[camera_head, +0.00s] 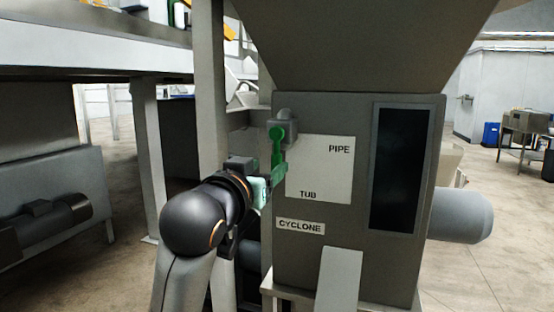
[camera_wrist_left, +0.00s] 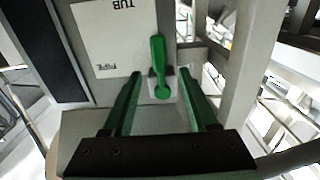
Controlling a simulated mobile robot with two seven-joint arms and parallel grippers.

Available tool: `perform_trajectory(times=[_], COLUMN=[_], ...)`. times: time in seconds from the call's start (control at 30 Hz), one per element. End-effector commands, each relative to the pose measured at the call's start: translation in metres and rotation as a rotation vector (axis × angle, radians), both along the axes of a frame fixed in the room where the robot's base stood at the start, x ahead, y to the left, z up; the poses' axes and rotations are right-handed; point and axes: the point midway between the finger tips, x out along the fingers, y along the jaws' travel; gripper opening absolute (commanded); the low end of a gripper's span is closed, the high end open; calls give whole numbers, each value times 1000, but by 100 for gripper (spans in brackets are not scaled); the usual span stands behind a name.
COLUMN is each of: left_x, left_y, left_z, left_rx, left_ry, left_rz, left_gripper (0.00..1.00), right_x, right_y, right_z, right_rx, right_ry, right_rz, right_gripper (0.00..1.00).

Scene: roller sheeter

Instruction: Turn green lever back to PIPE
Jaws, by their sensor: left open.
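The green lever (camera_head: 277,146) is mounted on the front of the grey machine cabinet, at the left edge of the white label plate (camera_head: 320,172). It hangs down from its pivot, its free end toward the TUB side; PIPE is printed at the plate's upper right. My left gripper (camera_head: 279,174) is at the lever's lower end, partly hidden behind its own wrist. In the left wrist view the lever (camera_wrist_left: 158,52) appears between the two open green fingers (camera_wrist_left: 160,74), with a gap on each side. My right gripper is not in view.
A CYCLONE label (camera_head: 300,226) sits below the plate, and a dark panel (camera_head: 400,168) is to its right. A grey post (camera_head: 210,90) stands close left of the lever. Open floor (camera_head: 495,240) lies to the right.

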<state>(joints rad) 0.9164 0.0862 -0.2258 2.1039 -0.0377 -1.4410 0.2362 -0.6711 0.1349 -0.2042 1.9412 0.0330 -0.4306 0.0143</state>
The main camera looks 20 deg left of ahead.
Motion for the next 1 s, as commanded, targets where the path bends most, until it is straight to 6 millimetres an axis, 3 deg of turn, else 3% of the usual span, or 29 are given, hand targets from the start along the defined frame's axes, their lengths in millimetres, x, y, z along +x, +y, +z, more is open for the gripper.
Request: perform_trajectory(times=[0.1, 0.3, 0.5, 0.77, 1.0], left_x=[23, 51, 62, 64, 63], left_y=[-1, -2, -2, -2, -2], left_z=[1, 1, 0, 0, 0], left_rx=[1, 1, 0, 0, 0], left_ry=[2, 1, 0, -1, -1], left_rz=[1, 0, -1, -1, -1], left_gripper=[59, 59, 59, 59, 35], right_x=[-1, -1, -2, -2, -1], right_y=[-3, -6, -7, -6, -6], right_z=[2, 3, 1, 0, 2], right_rx=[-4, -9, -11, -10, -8], right_ry=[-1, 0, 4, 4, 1], right_rz=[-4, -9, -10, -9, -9], right_gripper=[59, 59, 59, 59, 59])
